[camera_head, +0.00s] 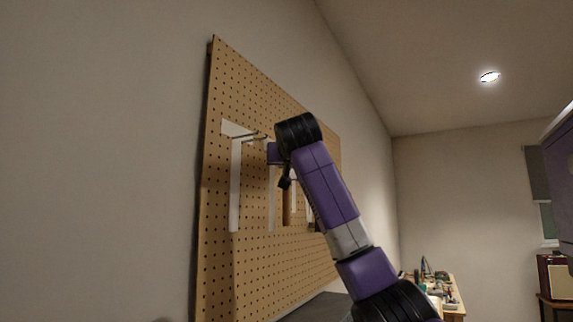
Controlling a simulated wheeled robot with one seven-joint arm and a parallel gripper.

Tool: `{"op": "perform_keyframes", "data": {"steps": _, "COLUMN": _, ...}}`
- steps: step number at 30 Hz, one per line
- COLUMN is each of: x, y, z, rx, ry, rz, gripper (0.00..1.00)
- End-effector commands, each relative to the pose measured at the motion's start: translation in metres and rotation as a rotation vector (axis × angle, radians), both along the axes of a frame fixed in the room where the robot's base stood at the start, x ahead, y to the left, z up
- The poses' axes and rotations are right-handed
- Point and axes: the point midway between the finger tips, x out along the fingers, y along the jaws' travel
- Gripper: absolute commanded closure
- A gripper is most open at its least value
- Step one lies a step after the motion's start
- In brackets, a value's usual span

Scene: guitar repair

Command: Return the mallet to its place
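My arm reaches up in front of the pegboard (228,270). Its black wrist hides most of my gripper (284,178); only a small dark part shows under the wrist, and whether its fingers are apart cannot be told. No mallet can be made out for certain. A narrow brown upright shape (287,211) shows beside the arm, too small and covered to name. A white hammer-shaped outline (235,185) is on the board at left, with a metal hook (250,136) near its top. That outline has no tool over it.
More pale upright outlines (271,205) are on the board to the right, partly behind my arm. A dark surface (316,306) lies below the board. A cluttered workbench (456,297) stands at the back right. The wall left of the board is bare.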

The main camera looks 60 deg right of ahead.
Motion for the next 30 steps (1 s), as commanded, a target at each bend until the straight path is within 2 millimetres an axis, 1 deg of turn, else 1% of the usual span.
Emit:
{"op": "perform_keyframes", "data": {"steps": 12, "x": 0.0000, "y": 0.0007, "z": -0.0071, "rx": -0.001, "ry": -0.002, "rz": 0.001, "gripper": 1.00}}
{"op": "perform_keyframes", "data": {"steps": 21, "x": 0.0000, "y": 0.0006, "z": -0.0073, "rx": -0.001, "ry": -0.002, "rz": 0.000, "gripper": 1.00}}
{"op": "perform_keyframes", "data": {"steps": 22, "x": 0.0000, "y": 0.0006, "z": -0.0073, "rx": -0.001, "ry": -0.002, "rz": 0.000, "gripper": 0.80}}
{"op": "perform_keyframes", "data": {"steps": 25, "x": -0.0001, "y": 0.0005, "z": -0.0074, "rx": -0.002, "ry": -0.001, "rz": 0.000, "gripper": 0.60}}
{"op": "perform_keyframes", "data": {"steps": 26, "x": 0.0000, "y": 0.0006, "z": -0.0075, "rx": -0.002, "ry": -0.001, "rz": 0.000, "gripper": 0.58}}
{"op": "perform_keyframes", "data": {"steps": 30, "x": 0.0001, "y": 0.0004, "z": -0.0079, "rx": -0.001, "ry": -0.001, "rz": 0.000, "gripper": 0.58}}
